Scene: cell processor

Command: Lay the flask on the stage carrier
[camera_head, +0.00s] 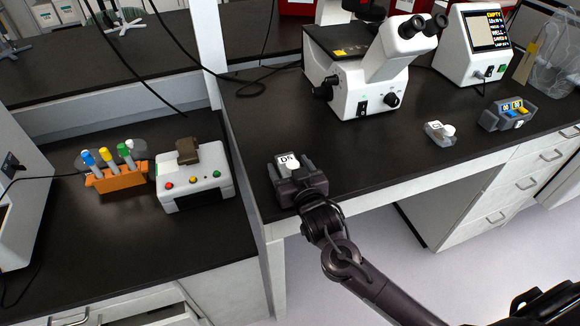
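My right gripper (292,168) reaches in from the lower right over the near left corner of the right bench. A flask (286,158) with a white label reading like "D5" and a white round cap sits between its fingers, which look closed on it. I cannot tell whether the flask touches the bench. I cannot tell for sure which part is the stage carrier. A white box (214,181) with red, yellow and green buttons and a brown block (187,150) on top stands on the left bench. My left gripper is not in view.
A microscope (361,88) stands at the back of the right bench (330,150), beside a white screen unit (466,70). A small labelled flask (437,131) and a grey holder (507,114) lie to the right. An orange tube rack (117,178) stands on the left bench.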

